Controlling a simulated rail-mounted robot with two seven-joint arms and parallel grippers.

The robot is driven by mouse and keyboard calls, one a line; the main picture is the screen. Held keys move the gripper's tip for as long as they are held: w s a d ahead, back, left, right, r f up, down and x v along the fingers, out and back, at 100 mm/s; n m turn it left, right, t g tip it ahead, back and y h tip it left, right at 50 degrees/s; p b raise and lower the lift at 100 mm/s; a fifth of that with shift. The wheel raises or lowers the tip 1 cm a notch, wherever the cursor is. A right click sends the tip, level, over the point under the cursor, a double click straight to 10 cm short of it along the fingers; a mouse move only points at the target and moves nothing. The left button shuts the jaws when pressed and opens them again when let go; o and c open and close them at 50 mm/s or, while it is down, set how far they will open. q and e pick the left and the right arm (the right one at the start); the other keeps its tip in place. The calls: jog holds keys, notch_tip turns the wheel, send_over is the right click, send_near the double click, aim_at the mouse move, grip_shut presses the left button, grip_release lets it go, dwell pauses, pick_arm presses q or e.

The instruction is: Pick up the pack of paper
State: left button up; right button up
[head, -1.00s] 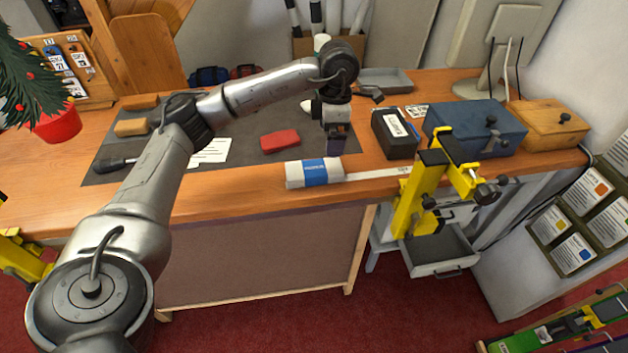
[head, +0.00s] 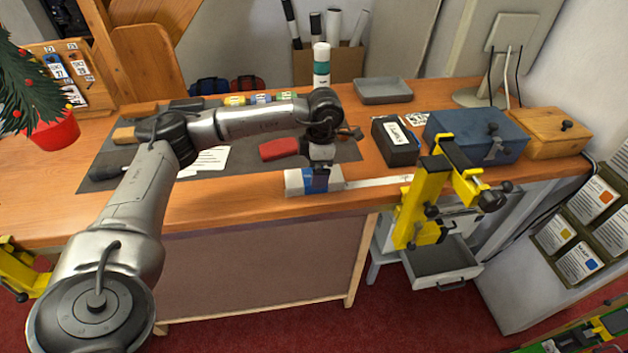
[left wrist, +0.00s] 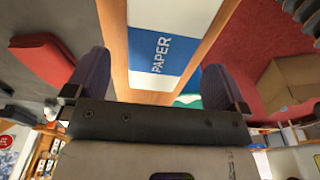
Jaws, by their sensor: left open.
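The pack of paper (head: 295,183) is a white block with a blue label, lying at the front edge of the wooden bench. In the left wrist view the pack (left wrist: 158,55) shows its blue "PAPER" label ahead of the two dark fingers, between their lines. My left gripper (head: 318,182) is open and is over the pack at its blue label, hiding part of it. In the left wrist view the open left gripper (left wrist: 155,80) has nothing clasped. Whether a finger touches the pack cannot be told. My right gripper is not in view.
A red block (head: 279,149) lies on the dark mat (head: 235,170) behind the pack. A black box (head: 396,141) and a blue box (head: 475,133) stand to the right. A yellow clamp (head: 428,195) sits at the bench edge right of the pack. A green-banded bottle (head: 321,67) stands behind.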

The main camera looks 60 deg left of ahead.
pick_arm(q)
jog(key=shift+s+a+f, duration=0.1)
jog(key=shift+s+f, duration=0.1)
jog(key=shift+f, duration=1.7)
jog(key=c, duration=1.1)
jog(key=shift+r, duration=0.1)
